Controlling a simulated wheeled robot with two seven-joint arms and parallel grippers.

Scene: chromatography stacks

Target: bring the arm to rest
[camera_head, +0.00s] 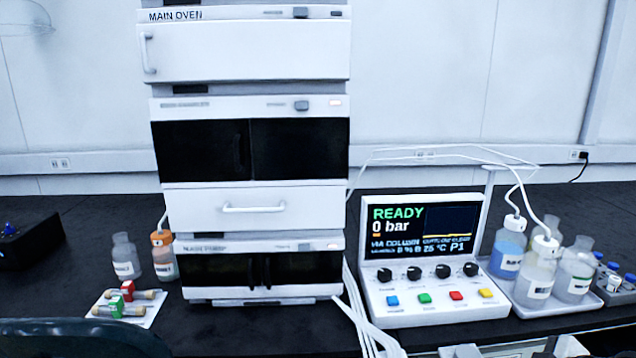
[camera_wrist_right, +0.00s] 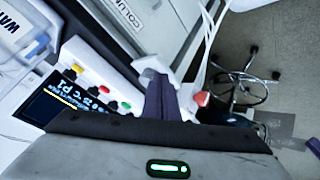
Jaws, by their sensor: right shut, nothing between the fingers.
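My right gripper (camera_wrist_right: 158,84) shows in the right wrist view as dark fingers pressed together, with nothing between them. Beyond them are the edge of the control panel (camera_wrist_right: 128,106) with its coloured buttons and a white piece of equipment marked COLUMN. In the head view the right gripper cannot be made out; pale parts at the bottom edge, right of centre, are too cut off to name. My left gripper is not in view.
The instrument stack (camera_head: 255,198) stands on the dark bench, its doors and drawer closed. Right of it are the control unit (camera_head: 435,305), reading READY and 0 bar, and a tray of bottles (camera_head: 537,281). Two bottles and a white card (camera_head: 150,317) are at left. Tubes hang between stack and control unit.

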